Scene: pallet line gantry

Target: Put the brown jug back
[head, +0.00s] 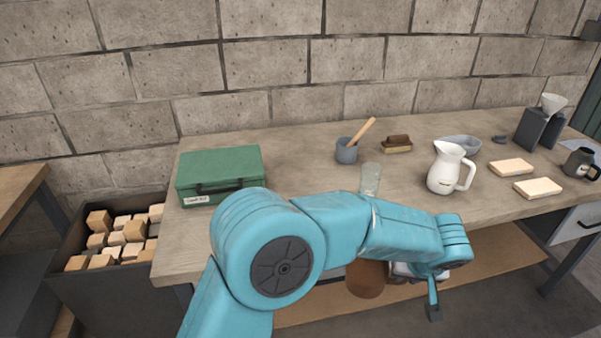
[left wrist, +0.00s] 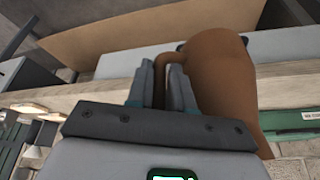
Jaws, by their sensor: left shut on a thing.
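The brown jug (head: 367,280) shows in the head view in front of the table's front edge, partly hidden behind my left arm. In the left wrist view the jug (left wrist: 224,85) fills the right of the middle. My left gripper (left wrist: 166,68) is shut on the jug's handle, with one finger on each side of it. In the head view my left arm hides most of this grip. My right gripper is in neither view.
The table (head: 300,170) carries a green box (head: 220,172), a grey cup with a wooden stick (head: 347,150), a clear glass (head: 370,180), a white pitcher (head: 447,168), a bowl (head: 460,145) and a dark mug (head: 580,163). A lower shelf (head: 510,260) lies beneath. A block bin (head: 95,290) stands left.

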